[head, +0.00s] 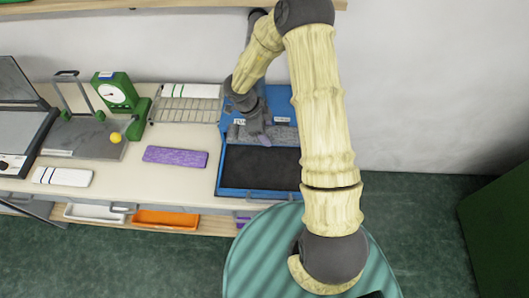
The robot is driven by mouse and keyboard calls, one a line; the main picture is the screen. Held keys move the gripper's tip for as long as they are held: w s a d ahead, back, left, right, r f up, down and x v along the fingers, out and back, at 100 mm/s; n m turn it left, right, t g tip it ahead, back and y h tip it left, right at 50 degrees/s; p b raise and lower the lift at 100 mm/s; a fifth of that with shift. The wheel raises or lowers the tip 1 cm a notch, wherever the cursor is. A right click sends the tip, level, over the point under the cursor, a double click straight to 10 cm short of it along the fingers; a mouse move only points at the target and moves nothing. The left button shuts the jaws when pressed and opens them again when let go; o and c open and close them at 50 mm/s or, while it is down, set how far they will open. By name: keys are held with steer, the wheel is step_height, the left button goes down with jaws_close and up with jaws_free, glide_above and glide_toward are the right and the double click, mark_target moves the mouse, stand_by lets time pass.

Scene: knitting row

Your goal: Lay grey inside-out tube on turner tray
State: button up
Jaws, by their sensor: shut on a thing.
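My gripper (257,128) is a dark grey hand at the back left of a blue two-part tray (219,178). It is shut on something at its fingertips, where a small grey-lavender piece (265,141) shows. This looks like part of the grey tube, but the hand hides most of it. Grey material (284,133) lies in the tray's back part, beside the fingers. The front part of the blue tray has a dark, bare floor. I cannot tell for sure which thing is the turner tray.
On the cream table (120,185) lie a purple tube (175,157) and a white striped one (62,176). A wire rack (183,111) holds a white and green piece. A green dial gauge (114,93) and a yellow ball (116,138) stand left. An orange bin (165,219) sits below.

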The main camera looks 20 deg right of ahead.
steer(key=shift+s, duration=0.15)
steer(key=shift+f+p, duration=0.7)
steer(key=shift+f, duration=2.25)
step_height(320, 180, down, 4)
steer(key=shift+r+p, duration=0.25)
steer(key=shift+p, duration=0.35)
steer(key=shift+f, duration=0.3)
steer(key=shift+f, duration=0.6)
steer(key=o, duration=0.9)
steer(key=shift+o, duration=0.2)
steer(key=shift+d, duration=0.1)
